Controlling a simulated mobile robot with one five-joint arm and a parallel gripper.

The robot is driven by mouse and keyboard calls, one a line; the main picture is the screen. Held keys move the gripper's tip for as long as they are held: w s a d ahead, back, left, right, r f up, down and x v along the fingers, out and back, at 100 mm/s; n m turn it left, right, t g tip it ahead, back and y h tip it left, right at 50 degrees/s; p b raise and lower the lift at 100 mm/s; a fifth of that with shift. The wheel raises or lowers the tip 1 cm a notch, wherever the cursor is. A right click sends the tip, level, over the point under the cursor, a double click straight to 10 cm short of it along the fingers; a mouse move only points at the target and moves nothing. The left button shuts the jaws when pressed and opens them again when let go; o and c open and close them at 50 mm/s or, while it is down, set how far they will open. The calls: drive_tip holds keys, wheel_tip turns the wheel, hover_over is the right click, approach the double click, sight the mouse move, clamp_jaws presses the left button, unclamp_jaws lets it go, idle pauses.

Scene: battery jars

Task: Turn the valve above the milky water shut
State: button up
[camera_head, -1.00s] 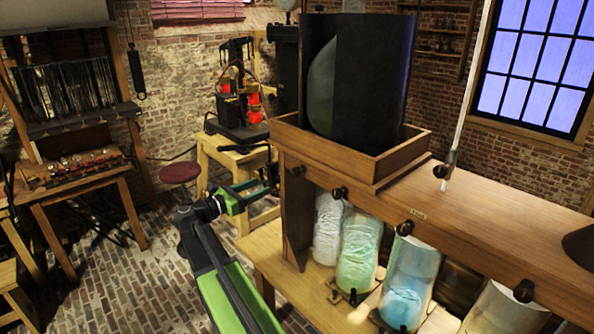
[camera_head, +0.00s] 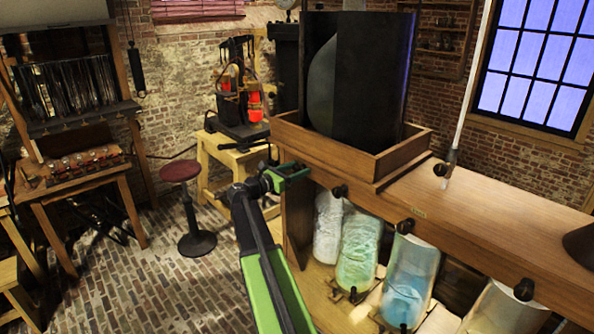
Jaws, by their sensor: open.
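The jar of milky white water (camera_head: 328,228) stands leftmost in the row under the wooden shelf. The leftmost valve, on the shelf's front edge above that jar, is hidden behind my gripper or between its jaws. My green gripper (camera_head: 302,171) is open at the left end of the shelf front, at the valve's place. I cannot tell whether its jaws are around the valve or only in front of it. My arm reaches up to it from the bottom of the picture.
Dark valve knobs (camera_head: 339,191) continue rightward along the shelf front (camera_head: 450,236). Green (camera_head: 357,252), blue (camera_head: 410,285) and pale (camera_head: 505,310) jars stand beneath. A red stool (camera_head: 180,171) stands left of my arm.

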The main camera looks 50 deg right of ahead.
clamp_jaws()
idle(0.3)
drive_tip(key=shift+m, duration=0.3)
drive_tip(key=m, duration=0.3)
drive_tip(key=shift+s+m, duration=0.1)
drive_tip(key=shift+m, duration=0.3)
drive_tip(key=m, duration=0.4)
drive_tip(key=shift+f+m, duration=0.15)
drive_tip(key=shift+m, duration=0.15)
drive_tip(key=m, duration=0.4)
drive_tip(key=shift+s, duration=0.1)
drive_tip(key=shift+f+m, duration=0.15)
drive_tip(key=shift+m, duration=2.35)
